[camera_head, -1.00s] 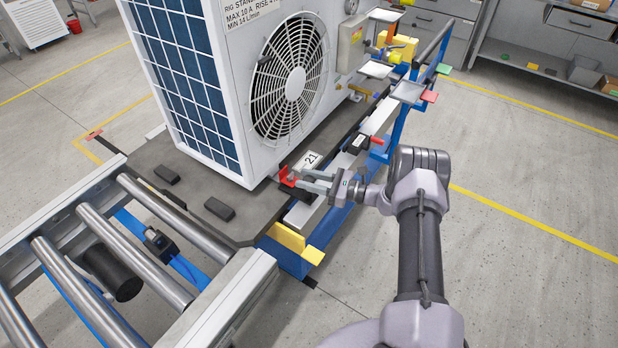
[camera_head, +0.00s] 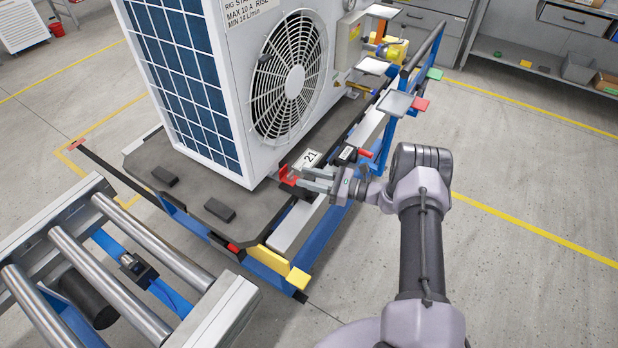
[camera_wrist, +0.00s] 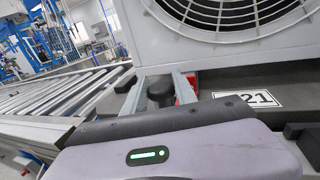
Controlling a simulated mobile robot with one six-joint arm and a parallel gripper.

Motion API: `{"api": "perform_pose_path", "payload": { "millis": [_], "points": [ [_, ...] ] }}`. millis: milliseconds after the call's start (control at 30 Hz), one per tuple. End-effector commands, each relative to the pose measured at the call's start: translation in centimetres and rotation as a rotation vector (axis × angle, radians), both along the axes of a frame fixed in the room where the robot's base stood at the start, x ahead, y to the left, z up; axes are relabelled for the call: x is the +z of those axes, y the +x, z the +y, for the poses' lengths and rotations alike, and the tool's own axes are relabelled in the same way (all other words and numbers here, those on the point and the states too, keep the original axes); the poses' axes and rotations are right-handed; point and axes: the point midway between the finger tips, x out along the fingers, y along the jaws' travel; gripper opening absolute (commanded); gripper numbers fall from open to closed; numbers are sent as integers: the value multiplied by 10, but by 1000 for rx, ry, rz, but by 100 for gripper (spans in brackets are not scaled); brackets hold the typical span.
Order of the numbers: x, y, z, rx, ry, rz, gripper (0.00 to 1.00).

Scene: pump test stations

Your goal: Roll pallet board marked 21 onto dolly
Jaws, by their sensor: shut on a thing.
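The pallet board (camera_head: 192,187) is a dark grey slab with a white label 21 (camera_head: 309,158) at its right edge. It carries a big white unit (camera_head: 217,110) with a fan grille, standing upright. The board lies on the blue-framed dolly (camera_head: 323,230), with its near edge clear of the roller conveyor. My gripper (camera_head: 302,181) is at the board's right edge, shut on the grip there beside a red piece (camera_head: 287,175). In the wrist view, the fingers sit at a dark knob (camera_wrist: 160,92), left of the label (camera_wrist: 260,98). The fingertips are partly hidden.
The roller conveyor (camera_head: 105,265) stands at the near left, with a gap to the dolly. Yellow stops (camera_head: 268,259) are at the dolly's near end. Trays (camera_head: 396,102) and a blue rail stand on its far right. The floor to the right is open.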

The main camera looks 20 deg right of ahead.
Motion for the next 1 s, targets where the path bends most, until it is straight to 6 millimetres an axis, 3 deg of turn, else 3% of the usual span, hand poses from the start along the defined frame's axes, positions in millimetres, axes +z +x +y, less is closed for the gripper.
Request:
{"api": "perform_pose_path", "payload": {
  "millis": [1000],
  "points": [
    [-3,36,-39,6,-3,4,0]
  ]
}}
